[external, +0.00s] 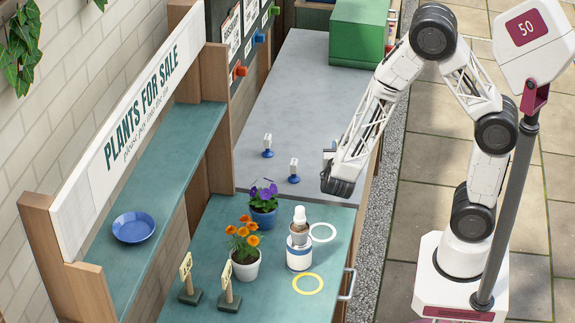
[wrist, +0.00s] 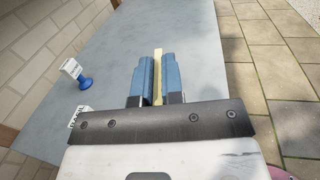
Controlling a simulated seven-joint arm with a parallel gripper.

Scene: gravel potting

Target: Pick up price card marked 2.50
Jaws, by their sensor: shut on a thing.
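My gripper (external: 329,152) is over the grey part of the bench, its fingers mostly hidden in the external view. In the wrist view the two blue fingers (wrist: 154,80) are shut on a thin cream-yellow card (wrist: 158,62), seen edge-on, so no number is readable. Two cream price cards stand upright in dark bases on the green bench: a left one (external: 186,268) and a right one (external: 228,283). Two small white tags on blue bases stand on the grey top, a rear one (external: 267,143) and a front one (external: 294,168).
White (external: 323,232) and yellow (external: 308,284) rings lie nearby. A green box (external: 357,35) is at the back. The middle grey top is clear.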

